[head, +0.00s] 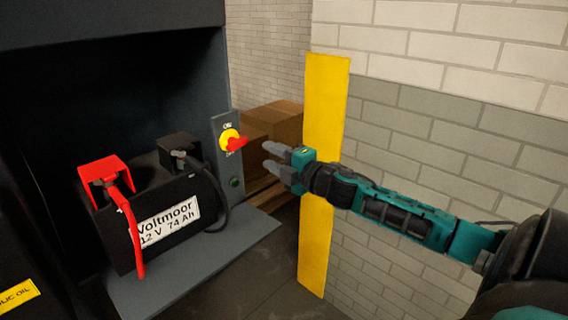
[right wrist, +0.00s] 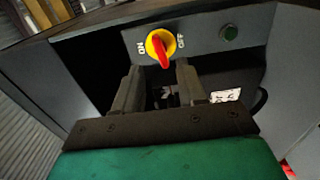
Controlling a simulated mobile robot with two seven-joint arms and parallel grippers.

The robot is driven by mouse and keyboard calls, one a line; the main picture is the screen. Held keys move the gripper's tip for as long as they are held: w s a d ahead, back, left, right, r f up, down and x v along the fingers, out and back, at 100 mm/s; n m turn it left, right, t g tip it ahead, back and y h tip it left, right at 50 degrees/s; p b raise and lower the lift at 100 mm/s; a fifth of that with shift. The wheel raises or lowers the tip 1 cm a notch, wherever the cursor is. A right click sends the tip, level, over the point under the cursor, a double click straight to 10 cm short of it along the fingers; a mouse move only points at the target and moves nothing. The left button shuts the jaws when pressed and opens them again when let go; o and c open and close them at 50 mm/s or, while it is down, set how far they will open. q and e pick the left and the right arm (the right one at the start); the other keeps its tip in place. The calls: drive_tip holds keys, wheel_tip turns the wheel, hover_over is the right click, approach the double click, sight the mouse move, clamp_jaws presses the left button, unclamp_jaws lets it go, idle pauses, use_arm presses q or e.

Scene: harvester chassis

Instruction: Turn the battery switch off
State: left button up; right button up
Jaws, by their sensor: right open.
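The battery switch (head: 229,138) is a yellow disc with a red handle on a grey upright panel, with ON above it and a partly hidden label below. In the right wrist view, the switch (right wrist: 161,46) shows ON at its left and OFF at its right. Its red handle points down the picture there, between the two labels; its exact setting is hard to tell. My right gripper (head: 268,157) is open and empty, just right of the handle and apparently apart from it. In the wrist view its fingertips (right wrist: 159,72) lie either side below the handle. My left gripper is not in view.
A black battery (head: 165,205) with a red terminal cover (head: 103,172) and cables stands left of the panel on a grey shelf (head: 190,270). A green button (head: 236,183) sits below the switch. Cardboard boxes (head: 275,125) and a yellow post (head: 325,100) stand behind.

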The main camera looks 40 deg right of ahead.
sight(240, 143)
drive_tip(key=shift+s+d, duration=0.1)
drive_tip(key=shift+s, duration=1.55)
drive_tip(key=shift+o, duration=0.2)
drive_tip(key=shift+o, duration=1.5)
drive_tip(key=shift+r+m, duration=0.1)
drive_tip(key=shift+m, duration=0.8)
drive_tip(key=o, duration=0.3)
drive_tip(key=m, duration=0.5)
drive_tip(key=shift+a+r, duration=0.15)
drive_tip(key=shift+a, duration=0.05)
drive_tip(key=shift+o, duration=1.4)
drive_tip(key=m, duration=0.5)
drive_tip(key=shift+a+r+m, duration=0.1)
drive_tip(key=shift+a+m, duration=0.25)
drive_tip(key=shift+m, duration=0.05)
drive_tip(key=shift+w+a+m, duration=0.25)
drive_tip(key=shift+w+m, duration=0.35)
drive_tip(key=shift+w, duration=1.5)
drive_tip(key=shift+w+a+m, duration=0.3)
drive_tip(key=shift+w+m, duration=0.3)
drive_tip(key=shift+w, duration=1.55)
drive_tip(key=shift+w+a+m, duration=0.25)
drive_tip(key=shift+w+m, duration=0.35)
drive_tip(key=shift+w, duration=1.5)
